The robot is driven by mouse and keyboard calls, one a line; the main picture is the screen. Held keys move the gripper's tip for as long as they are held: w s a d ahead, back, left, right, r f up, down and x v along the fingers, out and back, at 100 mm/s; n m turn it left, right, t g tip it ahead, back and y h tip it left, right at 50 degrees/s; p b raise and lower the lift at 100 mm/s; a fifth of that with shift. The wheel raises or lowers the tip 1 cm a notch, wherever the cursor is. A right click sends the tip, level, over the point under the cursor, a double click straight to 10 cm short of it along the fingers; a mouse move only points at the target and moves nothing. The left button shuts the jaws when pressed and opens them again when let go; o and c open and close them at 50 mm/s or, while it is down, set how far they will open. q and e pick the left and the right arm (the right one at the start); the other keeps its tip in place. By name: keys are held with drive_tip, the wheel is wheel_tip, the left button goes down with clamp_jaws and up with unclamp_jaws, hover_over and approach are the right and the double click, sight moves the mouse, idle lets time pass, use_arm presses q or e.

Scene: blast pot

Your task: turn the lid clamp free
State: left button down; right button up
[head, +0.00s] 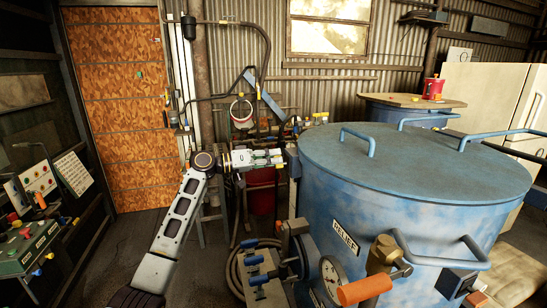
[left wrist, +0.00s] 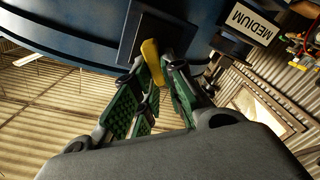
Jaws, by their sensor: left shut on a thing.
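The blue blast pot (head: 340,195) stands at the right with its round lid (head: 415,160) on top. My left gripper (head: 279,158) reaches in from the left to the pot's left side, just below the lid rim. In the left wrist view, a yellow lever (left wrist: 152,60), which looks like the lid clamp, stands out from a dark plate on the blue pot (left wrist: 75,25). My left gripper (left wrist: 157,82) is shut on this lever, with its green-padded fingers on both sides. The gripper hides the lever in the head view. My right gripper is not in view.
A gauge (head: 333,280), an orange-handled valve (head: 368,287) and a RELIEF label (head: 344,237) are on the pot's front. A MEDIUM label (left wrist: 247,20) is beside the clamp plate. A control panel (head: 28,245) stands at the far left. The floor before the orange door (head: 118,110) looks clear.

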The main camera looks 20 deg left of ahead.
use_arm(q)
drive_tip(key=n, duration=0.1)
drive_tip(key=n+p, duration=0.1)
drive_tip(key=n, duration=0.1)
drive_tip(key=n+p, duration=0.1)
drive_tip(key=shift+w+a+f+n, duration=0.15)
drive_tip(key=shift+w+f+n, duration=0.1)
drive_tip(key=shift+f+n, duration=0.05)
drive_tip(key=n+p, duration=0.2)
drive_tip(key=n, duration=0.1)
drive_tip(key=shift+w+a+f, duration=0.1)
drive_tip(key=shift+w+f, duration=0.05)
drive_tip(key=shift+f, duration=0.15)
drive_tip(key=shift+f+n+p, duration=0.3)
drive_tip(key=shift+n+p, duration=0.4)
drive_tip(key=shift+n, duration=0.7)
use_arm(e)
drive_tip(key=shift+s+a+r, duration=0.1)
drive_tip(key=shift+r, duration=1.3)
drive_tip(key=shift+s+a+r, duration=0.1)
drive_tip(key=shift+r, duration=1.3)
use_arm(q)
drive_tip(key=shift+f, duration=0.1)
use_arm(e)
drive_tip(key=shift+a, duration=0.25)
